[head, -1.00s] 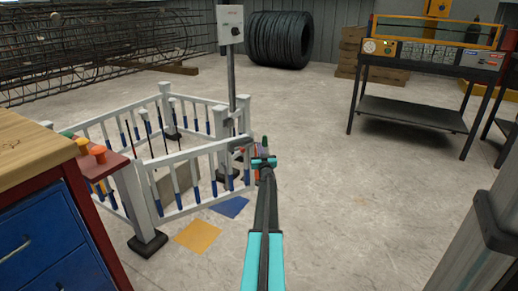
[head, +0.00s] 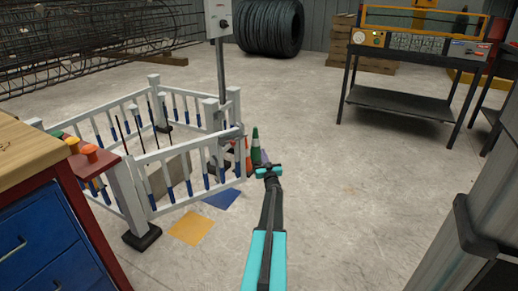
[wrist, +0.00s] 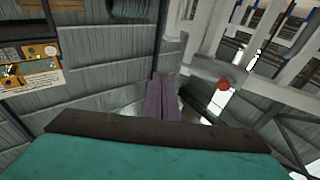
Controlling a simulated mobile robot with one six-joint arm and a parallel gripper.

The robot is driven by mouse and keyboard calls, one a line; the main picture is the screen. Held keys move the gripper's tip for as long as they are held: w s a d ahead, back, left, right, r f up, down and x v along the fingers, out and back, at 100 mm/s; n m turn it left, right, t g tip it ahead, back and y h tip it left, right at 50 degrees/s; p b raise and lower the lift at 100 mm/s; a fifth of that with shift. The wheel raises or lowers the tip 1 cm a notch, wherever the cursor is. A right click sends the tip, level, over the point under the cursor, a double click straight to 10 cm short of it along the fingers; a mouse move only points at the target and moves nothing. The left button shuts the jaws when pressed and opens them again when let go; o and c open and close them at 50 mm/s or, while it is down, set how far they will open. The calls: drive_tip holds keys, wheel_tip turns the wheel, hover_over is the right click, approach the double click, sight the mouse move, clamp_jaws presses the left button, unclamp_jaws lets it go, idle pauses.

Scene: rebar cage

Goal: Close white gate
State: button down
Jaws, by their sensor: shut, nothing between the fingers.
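The white gate (head: 190,165) is a low railing panel with blue-tipped bars. It runs from a white post (head: 128,195) at the front left toward the latch-side post (head: 212,130). Its free end shows just right of and in front of that post; I cannot tell if they touch. My gripper (head: 268,172) is right of the free end, apart from it in the picture. In the wrist view its purple fingers (wrist: 162,98) are together and empty. White rails (wrist: 235,35) and a red knob (wrist: 223,84) show to their right there.
A blue cabinet (head: 40,240) is at the left. A dark table (head: 405,103) stands at the back right. The middle floor is open.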

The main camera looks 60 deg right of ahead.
drive_tip(key=shift+s+a+f, duration=0.1)
drive_tip(key=shift+s+a, duration=0.25)
drive_tip(key=shift+s, duration=0.2)
